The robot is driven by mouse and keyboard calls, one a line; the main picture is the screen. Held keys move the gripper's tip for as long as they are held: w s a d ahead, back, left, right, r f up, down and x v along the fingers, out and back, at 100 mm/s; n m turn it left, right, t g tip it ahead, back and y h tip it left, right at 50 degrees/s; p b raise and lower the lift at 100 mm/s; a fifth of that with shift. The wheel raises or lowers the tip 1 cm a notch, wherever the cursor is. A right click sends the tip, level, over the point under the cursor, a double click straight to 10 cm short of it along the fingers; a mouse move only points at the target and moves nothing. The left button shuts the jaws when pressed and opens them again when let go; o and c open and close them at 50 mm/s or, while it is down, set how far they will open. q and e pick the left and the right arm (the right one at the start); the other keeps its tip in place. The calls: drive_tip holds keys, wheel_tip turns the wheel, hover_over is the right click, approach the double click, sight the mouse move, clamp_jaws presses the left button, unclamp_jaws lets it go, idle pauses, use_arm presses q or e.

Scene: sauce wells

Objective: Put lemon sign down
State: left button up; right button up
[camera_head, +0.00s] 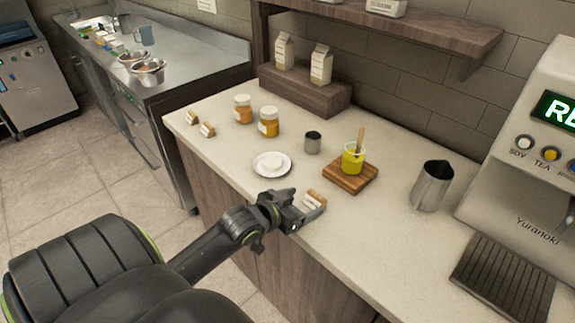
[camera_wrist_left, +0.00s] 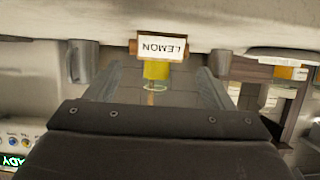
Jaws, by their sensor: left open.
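The lemon sign (camera_head: 314,199) is a small wooden block with a white label, at the counter's front edge in front of the cutting board. In the left wrist view the sign (camera_wrist_left: 160,47) reads LEMON upside down and seems to rest on the counter. My left gripper (camera_head: 303,210) is open at the sign. In the wrist view its fingers (camera_wrist_left: 159,72) stand wide on either side, with visible gaps to the sign. My right gripper is not in view.
A yellow jar (camera_head: 353,159) with a wooden stick stands on a cutting board (camera_head: 346,180). A white plate (camera_head: 264,174), a small grey cup (camera_head: 312,143) and a metal pitcher (camera_head: 432,186) stand nearby. Two other signs (camera_head: 207,129) and two orange jars (camera_head: 268,122) are at the left.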

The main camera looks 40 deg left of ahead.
use_arm(q)
drive_tip(key=shift+v, duration=2.75)
drive_tip(key=s+d+f+n+g+y, duration=0.15)
drive_tip(key=s+f+g, duration=0.35)
drive_tip(key=s, duration=0.5)
drive_tip(key=s+d+f+g+y, duration=0.1)
drive_tip(key=s+d+f+g, duration=0.1)
drive_tip(key=s+f+g, duration=0.55)
wheel_tip(320, 180, down, 23)
drive_tip(key=s+a+t, duration=0.2)
drive_tip(key=s+d+f+g, duration=0.1)
drive_tip(key=s+f, duration=1.3)
drive_tip(key=f, duration=0.1)
drive_tip(key=shift+s+d+f+g, duration=0.15)
drive_tip(key=shift+s+d+g, duration=0.15)
drive_tip(key=shift+d+g, duration=0.05)
drive_tip(key=shift+h, duration=0.25)
